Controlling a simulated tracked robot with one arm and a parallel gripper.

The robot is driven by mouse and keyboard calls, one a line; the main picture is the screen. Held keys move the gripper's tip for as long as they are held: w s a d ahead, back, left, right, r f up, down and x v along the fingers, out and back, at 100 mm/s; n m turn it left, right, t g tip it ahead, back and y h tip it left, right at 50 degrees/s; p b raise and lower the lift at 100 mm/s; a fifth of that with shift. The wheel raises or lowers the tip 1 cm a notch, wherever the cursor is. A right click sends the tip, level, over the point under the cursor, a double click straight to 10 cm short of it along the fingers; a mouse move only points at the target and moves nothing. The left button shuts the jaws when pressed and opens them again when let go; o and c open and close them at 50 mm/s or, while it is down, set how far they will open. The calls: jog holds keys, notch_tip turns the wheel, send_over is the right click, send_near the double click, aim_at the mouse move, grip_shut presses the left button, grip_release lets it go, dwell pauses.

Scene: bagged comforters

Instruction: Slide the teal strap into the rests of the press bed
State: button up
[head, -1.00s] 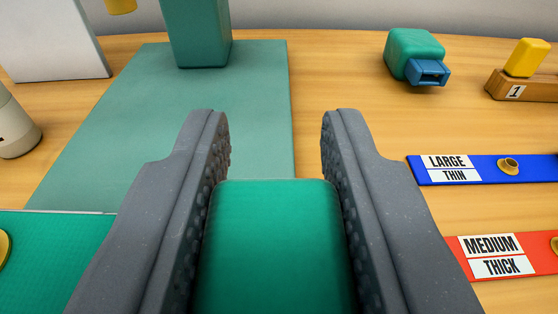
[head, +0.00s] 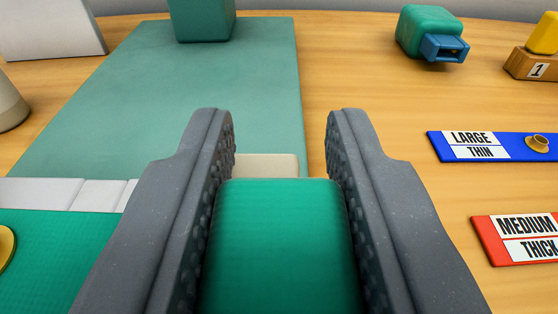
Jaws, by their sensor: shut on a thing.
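My gripper (head: 281,135) is shut on a green, rounded block (head: 280,245), seen between its grey, studded jaws at the bottom centre of the head view. A green textured sheet or strap (head: 75,255) lies at the lower left, with a gold stud at the picture's edge. I cannot tell whether it joins the held block. The flat grey-teal press bed (head: 215,100) lies ahead, with a teal column (head: 203,20) at its far end. A cream piece (head: 270,165) shows just beyond the held block; most of it is hidden.
A white segmented strip (head: 80,194) runs along the green sheet's far edge. At right lie a blue strap (head: 500,147) marked LARGE THIN and a red one (head: 490,245) marked MEDIUM THICK. A green block with blue socket (head: 425,30) stands behind on the wood table.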

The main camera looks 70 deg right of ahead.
jog(key=shift+w+a, duration=0.15)
jog(key=shift+w, duration=0.1)
jog(key=shift+f, duration=0.2)
dwell(0.4)
jog(key=o, duration=1.7)
jog(key=shift+c, duration=0.2)
jog(key=shift+a, duration=0.1)
jog(key=shift+s+a+r+p, duration=0.3)
jog(key=shift+a+r+p, duration=0.15)
jog(key=shift+a, duration=0.25)
jog(key=shift+s+a+r+p, duration=0.4)
jog(key=shift+a+r, duration=0.1)
jog(key=shift+a, duration=0.25)
jog(key=shift+s+a+r+p, duration=0.25)
jog(key=shift+a+r+p, duration=0.2)
jog(key=shift+a, duration=0.25)
